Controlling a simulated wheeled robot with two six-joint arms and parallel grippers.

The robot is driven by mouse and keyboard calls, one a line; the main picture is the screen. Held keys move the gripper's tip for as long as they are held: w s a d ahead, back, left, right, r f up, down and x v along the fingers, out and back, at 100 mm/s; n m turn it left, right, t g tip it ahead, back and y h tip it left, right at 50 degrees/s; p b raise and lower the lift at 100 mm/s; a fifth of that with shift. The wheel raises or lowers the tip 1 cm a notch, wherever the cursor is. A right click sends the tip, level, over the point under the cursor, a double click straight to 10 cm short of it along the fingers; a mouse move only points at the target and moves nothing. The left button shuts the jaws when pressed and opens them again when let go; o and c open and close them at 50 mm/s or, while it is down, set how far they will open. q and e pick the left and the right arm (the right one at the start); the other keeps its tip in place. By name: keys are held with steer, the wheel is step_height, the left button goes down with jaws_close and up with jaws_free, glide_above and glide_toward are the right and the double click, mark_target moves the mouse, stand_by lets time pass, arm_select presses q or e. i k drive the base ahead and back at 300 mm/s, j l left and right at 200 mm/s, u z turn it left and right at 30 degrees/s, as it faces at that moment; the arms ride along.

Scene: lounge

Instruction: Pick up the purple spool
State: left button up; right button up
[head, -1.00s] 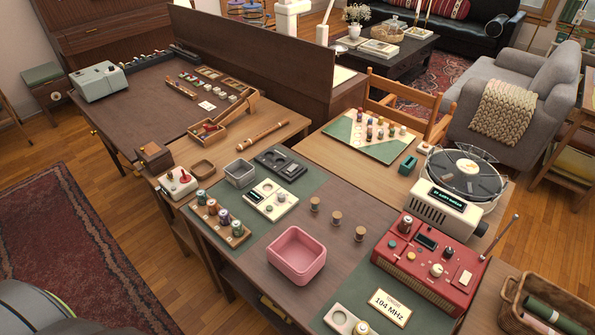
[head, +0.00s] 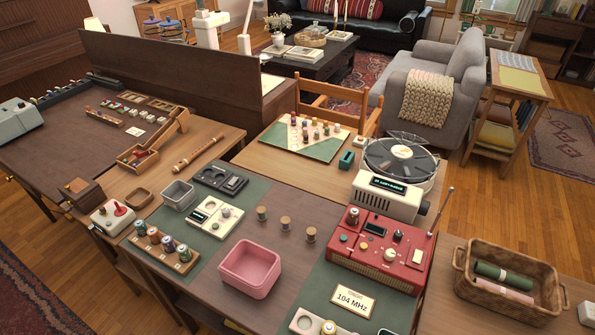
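A wooden rack (head: 172,256) at the front left of the near table holds several thread spools in a row. One spool in it looks purple (head: 168,243), between its neighbours, though at this size the colour is not certain. Several more small coloured spools stand on the green and cream board (head: 300,145) further back, and I cannot tell their colours well. Three wooden-looking spools stand in a line, the middle one (head: 285,224) behind the pink bin. Neither of my grippers is in view.
A pink bin (head: 250,268) stands right of the rack. A red radio (head: 380,250) with a raised antenna and a white turntable unit (head: 390,196) stand to the right. A wicker basket (head: 508,282) holds rolls at far right. Wood floor is open beyond the right side.

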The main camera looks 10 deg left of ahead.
mark_target(285, 221)
steer(key=k+j+z, duration=0.1)
steer(key=j+z, duration=0.25)
steer(key=k+j+z, duration=0.15)
steer(key=j+z, duration=0.25)
steer(key=k+j+z, duration=0.15)
steer(key=j+z, duration=0.2)
